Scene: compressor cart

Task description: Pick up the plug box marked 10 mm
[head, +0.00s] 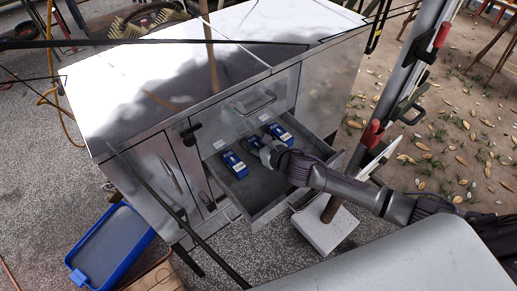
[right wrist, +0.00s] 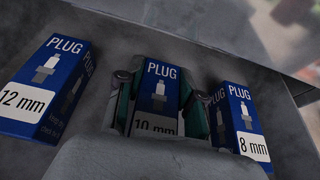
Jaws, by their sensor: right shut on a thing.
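The blue plug box marked 10 mm (right wrist: 158,88) stands in the middle of the right wrist view, between two other plug boxes. My right gripper (right wrist: 158,90) is shut on it, one finger on each side, and the lower part of its label is partly hidden by the gripper. In the head view my right gripper (head: 262,147) reaches into the open drawer (head: 262,205), between the other blue boxes, and hides most of the box it holds. Whether the box is off the drawer floor I cannot tell. My left gripper is not in view.
The 12 mm box (right wrist: 45,85) is left of the gripper and the 8 mm box (right wrist: 240,125) close on its right. The drawer's walls surround them. The metal cart top (head: 190,70) is above the drawer. A blue bin (head: 110,245) stands at lower left.

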